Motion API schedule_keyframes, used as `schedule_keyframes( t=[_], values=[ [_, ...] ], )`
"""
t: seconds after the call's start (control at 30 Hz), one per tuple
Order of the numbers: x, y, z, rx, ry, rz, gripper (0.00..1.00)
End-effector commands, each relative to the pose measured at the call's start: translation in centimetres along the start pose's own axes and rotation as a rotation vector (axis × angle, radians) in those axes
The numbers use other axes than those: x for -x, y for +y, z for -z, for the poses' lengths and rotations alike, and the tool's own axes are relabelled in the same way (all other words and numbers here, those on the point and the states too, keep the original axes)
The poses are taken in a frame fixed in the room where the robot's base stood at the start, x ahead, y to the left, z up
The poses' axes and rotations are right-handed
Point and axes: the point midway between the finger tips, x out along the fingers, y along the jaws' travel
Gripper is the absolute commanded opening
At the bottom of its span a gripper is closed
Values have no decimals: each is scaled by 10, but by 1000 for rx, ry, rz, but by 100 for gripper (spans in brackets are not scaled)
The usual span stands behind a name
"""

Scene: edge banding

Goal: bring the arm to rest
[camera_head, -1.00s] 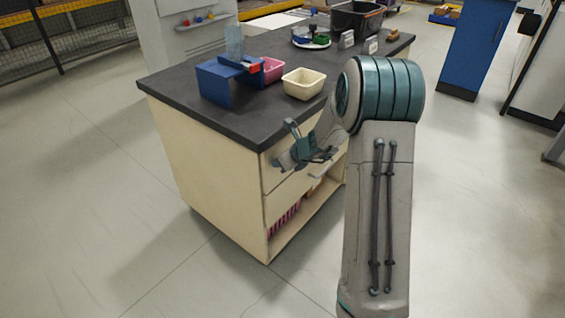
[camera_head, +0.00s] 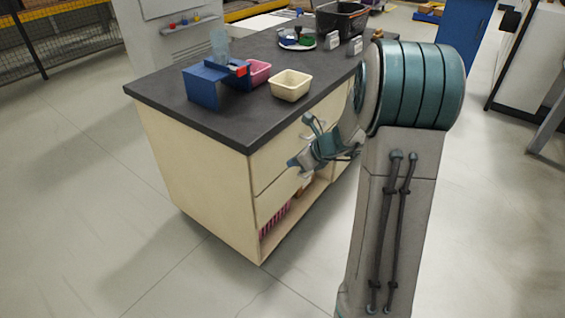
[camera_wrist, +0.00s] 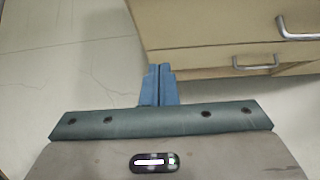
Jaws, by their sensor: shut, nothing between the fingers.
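My gripper (camera_wrist: 158,72) is shut and empty; in the wrist view its two blue fingers lie together, with floor and the lower front of the cabinet beyond them. In the head view my gripper (camera_head: 292,162) hangs beside the drawer front of the workbench cabinet (camera_head: 195,165), below the level of its dark top. My folded arm (camera_head: 410,90) stands at the right of the head view and hides part of the cabinet's right side.
On the bench top (camera_head: 245,115) are a blue fixture (camera_head: 203,85), a pink bin (camera_head: 258,72), a cream bin (camera_head: 291,86), a round tray (camera_head: 297,44) and a black crate (camera_head: 340,18). Drawer handles (camera_wrist: 256,64) stick out near my gripper. The floor at left is clear.

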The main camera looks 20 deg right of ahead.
Motion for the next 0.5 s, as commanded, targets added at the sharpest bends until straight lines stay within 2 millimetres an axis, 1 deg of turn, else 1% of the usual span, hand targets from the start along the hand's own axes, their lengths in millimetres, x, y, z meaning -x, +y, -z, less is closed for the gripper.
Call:
schedule_keyframes(
  t=[0.03, 0.1, 0.27, 0.33, 0.37, 0.43, 0.47, 0.5],
  values=[
    [7, 0, -1, 0, 1, 2, 0],
    [12, 0, 0, 0, 1, 1, 0],
    [16, 1, 0, 2, 2, -2, 0],
    [20, 5, -3, 25, 5, -7, 0],
    [22, 8, -6, 47, 8, -13, 0],
    [33, 22, -18, 140, 20, -32, 0],
    [40, 30, -23, 199, 29, -44, 0],
    [50, 43, -32, 290, 42, -65, 0]
  ],
)
